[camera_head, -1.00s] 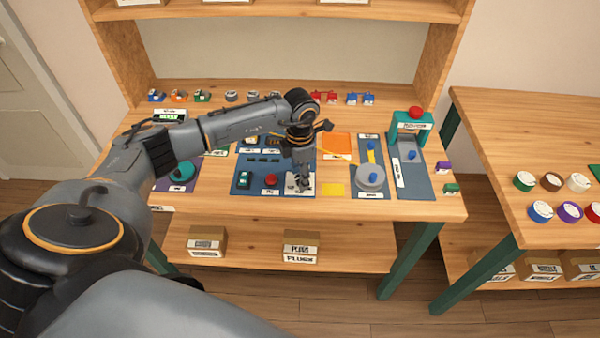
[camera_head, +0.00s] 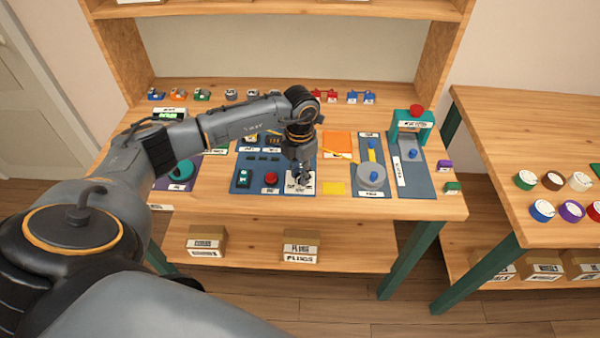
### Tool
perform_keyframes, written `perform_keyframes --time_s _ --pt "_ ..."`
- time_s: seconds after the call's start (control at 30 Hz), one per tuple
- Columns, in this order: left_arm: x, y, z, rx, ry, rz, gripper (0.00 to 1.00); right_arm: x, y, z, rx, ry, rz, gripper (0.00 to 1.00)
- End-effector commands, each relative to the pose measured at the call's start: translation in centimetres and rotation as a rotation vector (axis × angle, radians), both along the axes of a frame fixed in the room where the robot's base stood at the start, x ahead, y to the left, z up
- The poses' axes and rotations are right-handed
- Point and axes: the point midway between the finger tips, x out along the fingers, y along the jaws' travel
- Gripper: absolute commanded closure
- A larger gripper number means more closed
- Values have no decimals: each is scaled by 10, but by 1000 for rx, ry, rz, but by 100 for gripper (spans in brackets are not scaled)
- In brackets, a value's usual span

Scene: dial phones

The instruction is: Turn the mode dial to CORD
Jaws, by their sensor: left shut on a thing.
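My left gripper (camera_head: 301,180) points down over the right front part of the blue control panel (camera_head: 257,187). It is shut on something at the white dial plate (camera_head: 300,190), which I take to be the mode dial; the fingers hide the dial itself. The plate's lettering is too small to read, so I cannot tell which way the dial points. A red button (camera_head: 270,179) and a green switch (camera_head: 244,178) sit to the left on the same panel. My right gripper is not in view.
A grey disc with a blue knob (camera_head: 371,174) and a teal press with a red top (camera_head: 412,123) stand to the right. Small coloured parts line the bench's back. A side table (camera_head: 540,130) holds several round wheels.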

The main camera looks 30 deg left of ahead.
Motion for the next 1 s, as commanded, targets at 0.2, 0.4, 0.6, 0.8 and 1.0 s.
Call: perform_keyframes --time_s 0.2,0.4,0.6,0.8,1.0 --pt "0 0 -1 1 0 203 100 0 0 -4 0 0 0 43" --pt "0 0 0 1 1 371 100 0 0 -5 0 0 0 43" --pt "0 0 0 1 1 499 100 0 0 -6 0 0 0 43" --pt "0 0 0 1 0 579 100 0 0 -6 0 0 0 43" --pt "0 0 0 0 0 615 100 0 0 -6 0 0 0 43"
